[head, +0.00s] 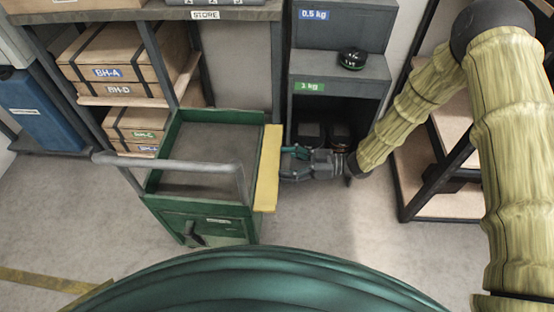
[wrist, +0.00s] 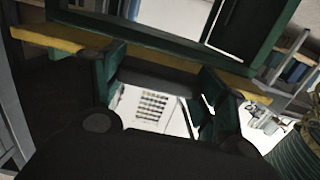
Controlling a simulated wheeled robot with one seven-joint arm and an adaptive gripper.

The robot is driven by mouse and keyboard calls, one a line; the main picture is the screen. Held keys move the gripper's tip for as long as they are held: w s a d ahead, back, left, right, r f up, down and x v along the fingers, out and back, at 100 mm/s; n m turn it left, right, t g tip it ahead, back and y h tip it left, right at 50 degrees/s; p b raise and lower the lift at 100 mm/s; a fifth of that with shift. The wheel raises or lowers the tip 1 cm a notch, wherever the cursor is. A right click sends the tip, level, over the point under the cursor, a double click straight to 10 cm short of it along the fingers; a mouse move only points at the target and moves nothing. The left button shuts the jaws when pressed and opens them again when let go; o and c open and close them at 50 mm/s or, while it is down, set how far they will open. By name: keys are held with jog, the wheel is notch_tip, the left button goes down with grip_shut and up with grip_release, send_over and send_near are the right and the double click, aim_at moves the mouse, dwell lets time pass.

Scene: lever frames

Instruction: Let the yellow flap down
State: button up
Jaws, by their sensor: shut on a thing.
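The yellow flap (head: 267,180) runs along the right side of the green cart (head: 205,229), at the height of its top rim. In the wrist view the yellow flap (wrist: 62,42) is a long band crossing the upper part of the picture. My gripper (head: 288,153) comes from the right and is shut on the outer edge of the flap, near its middle. In the wrist view my gripper (wrist: 160,65) has its two fingers at the flap's edge. The exact contact and any support under the flap are hidden.
A shelf with boxes (head: 110,60) stands behind left. A dark cabinet (head: 340,65) with a round black object (head: 352,58) stands behind my gripper. Floor (head: 330,225) is clear right of the cart.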

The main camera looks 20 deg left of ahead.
jog(key=shift+s+a+r+h+p, duration=0.15)
jog(key=shift+a+r+h+p, duration=0.25)
jog(key=shift+p, duration=0.4)
jog(key=o, duration=1.5)
jog(key=shift+c, duration=0.2)
jog(key=shift+d, duration=0.25)
jog(key=v, duration=1.2)
jog(key=shift+r, duration=0.15)
